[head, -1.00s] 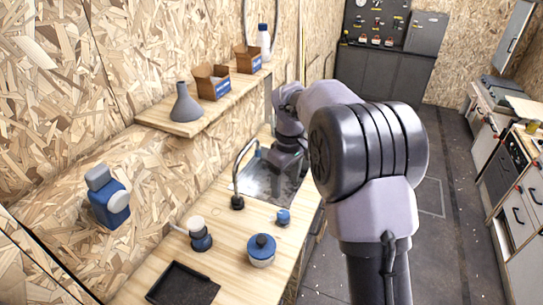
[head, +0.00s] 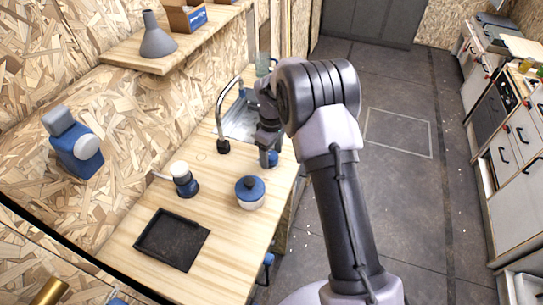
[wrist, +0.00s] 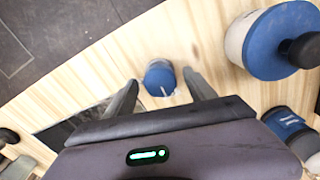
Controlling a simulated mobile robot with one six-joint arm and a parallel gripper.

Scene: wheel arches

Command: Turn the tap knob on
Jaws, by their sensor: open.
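The tap knob is a small blue round knob with a white line on its top, standing on the wooden counter. In the wrist view the knob (wrist: 160,78) lies between the two fingertips of my gripper (wrist: 161,76), with gaps at both sides. In the head view the knob (head: 275,158) is partly covered by my gripper (head: 268,158), which is over it and pointing down. My gripper is open and holds nothing. The curved metal tap (head: 219,108) stands behind the knob, beside the sink (head: 237,124).
A blue-lidded white pot (head: 250,192) stands close to the knob. A blue and white bottle (head: 184,180) and a black tray (head: 172,239) are on the counter. A shelf (head: 125,52) hangs on the wall. The floor at right is open.

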